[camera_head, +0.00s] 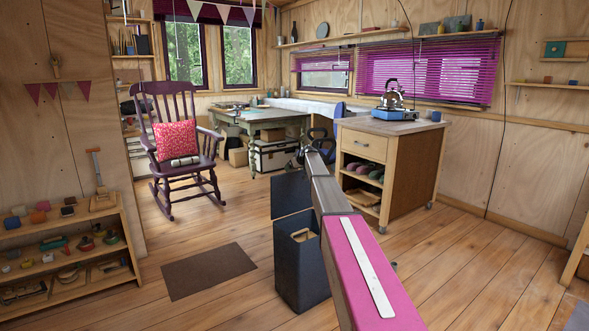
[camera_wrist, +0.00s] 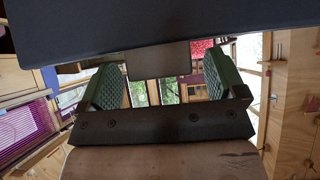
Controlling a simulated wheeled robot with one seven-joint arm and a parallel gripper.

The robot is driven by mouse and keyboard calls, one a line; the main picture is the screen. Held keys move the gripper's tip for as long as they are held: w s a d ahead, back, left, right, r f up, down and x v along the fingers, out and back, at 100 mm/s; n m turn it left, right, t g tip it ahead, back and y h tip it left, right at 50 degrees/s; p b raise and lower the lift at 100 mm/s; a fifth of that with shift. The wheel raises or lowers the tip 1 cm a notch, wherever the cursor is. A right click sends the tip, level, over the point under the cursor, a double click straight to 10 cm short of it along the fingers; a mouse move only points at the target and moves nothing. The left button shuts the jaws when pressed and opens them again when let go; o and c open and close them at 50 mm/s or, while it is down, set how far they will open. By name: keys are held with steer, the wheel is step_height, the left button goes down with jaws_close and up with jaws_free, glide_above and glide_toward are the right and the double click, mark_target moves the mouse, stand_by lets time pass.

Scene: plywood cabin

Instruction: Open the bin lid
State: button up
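The bin (camera_head: 300,280) is a tall dark blue-grey box on the floor, left of my pink arm in the head view. Its lid (camera_head: 291,194) stands raised at the back, above the rim. Through the open top a tan item (camera_head: 303,235) shows inside. My arm hides the bin's right side. My gripper (camera_head: 318,140) is above and beyond the lid in the picture; I cannot tell whether they touch. In the wrist view my gripper (camera_wrist: 160,85) has its two green-padded fingers wide apart with nothing between them. A dark panel across that view's top is unclear.
A wooden cart (camera_head: 415,165) with a kettle (camera_head: 393,95) stands right of the arm. A brown mat (camera_head: 208,271) lies left of the bin. A rocking chair (camera_head: 178,145) and a green table (camera_head: 260,115) stand behind. A low shelf (camera_head: 70,237) is at left. Floor at front right is clear.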

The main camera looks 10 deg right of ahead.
steer(key=shift+s+r, duration=0.1)
steer(key=v, duration=1)
steer(key=shift+s+r, duration=0.15)
steer(key=shift+s, duration=0.1)
